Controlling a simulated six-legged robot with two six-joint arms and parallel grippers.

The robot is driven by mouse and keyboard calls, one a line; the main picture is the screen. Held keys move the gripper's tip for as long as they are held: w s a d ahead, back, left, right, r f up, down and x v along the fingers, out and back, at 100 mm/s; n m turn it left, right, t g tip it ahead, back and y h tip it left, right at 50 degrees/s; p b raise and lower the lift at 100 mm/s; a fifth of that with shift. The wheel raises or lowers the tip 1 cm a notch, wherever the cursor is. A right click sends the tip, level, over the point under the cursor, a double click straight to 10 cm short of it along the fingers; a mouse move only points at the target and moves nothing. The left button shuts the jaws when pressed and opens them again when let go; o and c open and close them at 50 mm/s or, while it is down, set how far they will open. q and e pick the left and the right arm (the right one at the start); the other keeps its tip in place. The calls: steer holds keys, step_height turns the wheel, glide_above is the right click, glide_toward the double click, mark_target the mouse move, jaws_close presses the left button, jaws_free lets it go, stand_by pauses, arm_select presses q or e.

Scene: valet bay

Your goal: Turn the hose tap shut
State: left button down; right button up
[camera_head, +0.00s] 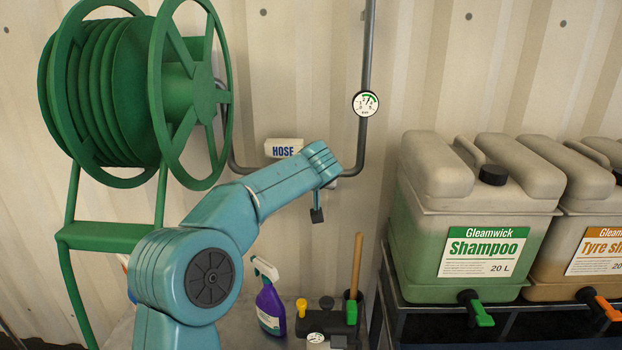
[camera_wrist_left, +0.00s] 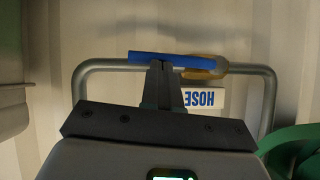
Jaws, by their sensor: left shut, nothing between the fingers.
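The hose tap shows in the left wrist view, which is upside down. It has a blue lever (camera_wrist_left: 172,61) and a brass body (camera_wrist_left: 207,68) on a grey pipe. The lever lies nearly in line with the pipe's horizontal run, slightly tilted. My left gripper (camera_wrist_left: 162,68) is shut and empty, its fingertips at the lever's near edge; I cannot tell whether they touch. In the head view my left wrist covers the tap and the fingers. The white HOSE sign (camera_head: 283,148) is just left of my wrist, and also in the wrist view (camera_wrist_left: 203,98). My right gripper is out of view.
A green hose reel (camera_head: 110,90) stands at the left. A pressure gauge (camera_head: 366,104) sits on the pipe (camera_head: 368,40). Shampoo (camera_head: 470,235) and tyre (camera_head: 590,240) canisters stand on a rack at the right. A purple spray bottle (camera_head: 269,308) and tools are below.

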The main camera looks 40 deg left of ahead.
arm_select(q)
steer(key=s+a+f+m+g+y+b, duration=0.1)
steer(key=f+m+y+b, duration=0.3)
steer(key=b, duration=0.5)
steer(key=s+a+f+m+g+y+b, duration=0.2)
steer(key=f+m+y+b, duration=0.2)
steer(key=b, duration=0.6)
steer(key=shift+a+f+m+y, duration=0.4)
steer(key=shift+f+m, duration=0.4)
steer(key=shift+f, duration=0.25)
steer(key=shift+s+b, duration=0.1)
steer(key=shift+b, duration=0.2)
